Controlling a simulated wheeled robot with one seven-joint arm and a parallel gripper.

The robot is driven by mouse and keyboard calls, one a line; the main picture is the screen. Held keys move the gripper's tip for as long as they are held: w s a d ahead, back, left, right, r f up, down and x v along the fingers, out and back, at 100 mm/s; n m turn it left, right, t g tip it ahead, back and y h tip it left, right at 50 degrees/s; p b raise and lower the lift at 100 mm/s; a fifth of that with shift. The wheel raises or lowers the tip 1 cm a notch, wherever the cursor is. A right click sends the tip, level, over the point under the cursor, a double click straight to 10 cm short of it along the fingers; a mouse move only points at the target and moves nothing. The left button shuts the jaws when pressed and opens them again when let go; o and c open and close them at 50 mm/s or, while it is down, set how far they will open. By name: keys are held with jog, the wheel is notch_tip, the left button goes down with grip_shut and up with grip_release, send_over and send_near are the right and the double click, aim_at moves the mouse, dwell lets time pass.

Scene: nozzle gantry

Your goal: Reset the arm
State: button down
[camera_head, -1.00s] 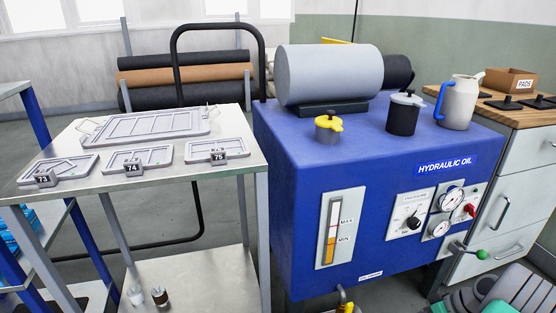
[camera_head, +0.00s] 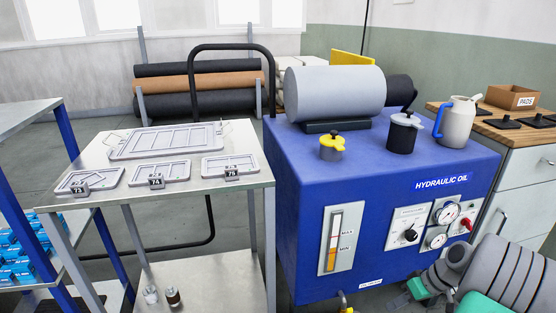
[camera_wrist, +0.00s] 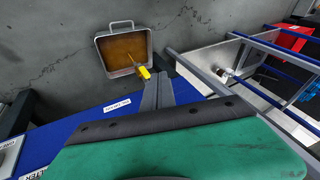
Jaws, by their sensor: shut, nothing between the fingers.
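My gripper (camera_wrist: 156,92) shows in the wrist view as two dark fingers side by side. It is shut with nothing between the fingers. In the head view my grey and green arm (camera_head: 490,275) is at the lower right, in front of the blue hydraulic oil tank (camera_head: 290,215). The gripper's fingers are not visible in the head view.
A metal cart (camera_head: 98,162) with trays marked 73, 74 and 75 stands left of the tank. A yellow-capped filler (camera_head: 331,147), a dark canister (camera_head: 403,134) and a grey motor (camera_head: 335,88) are on the tank. A white jug (camera_head: 456,122) stands by a wooden-topped cabinet (camera_head: 490,120).

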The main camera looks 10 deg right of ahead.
jog(key=w+a+r+g+h+p, duration=0.1)
jog(key=a+r+p, duration=0.55)
jog(key=r, duration=0.45)
jog(key=w+a+r+h+p, duration=0.1)
jog(key=a+r+p, duration=0.4)
jog(key=a+r, duration=0.5)
jog(key=s+a+r+h+p, duration=0.1)
jog(key=s+a+r+p, duration=0.2)
jog(key=r, duration=0.3)
jog(key=s+a+r+m+t+h+p, duration=0.1)
jog(key=s+a+r+p, duration=0.2)
jog(key=r, duration=0.4)
jog(key=s+a+r+h+p, duration=0.1)
jog(key=s+a+r+p, duration=0.2)
jog(key=a+r+p, duration=0.2)
jog(key=shift+s+r+m+p, duration=0.3)
jog(key=shift+r+p, duration=0.45)
jog(key=shift+p, duration=0.15)
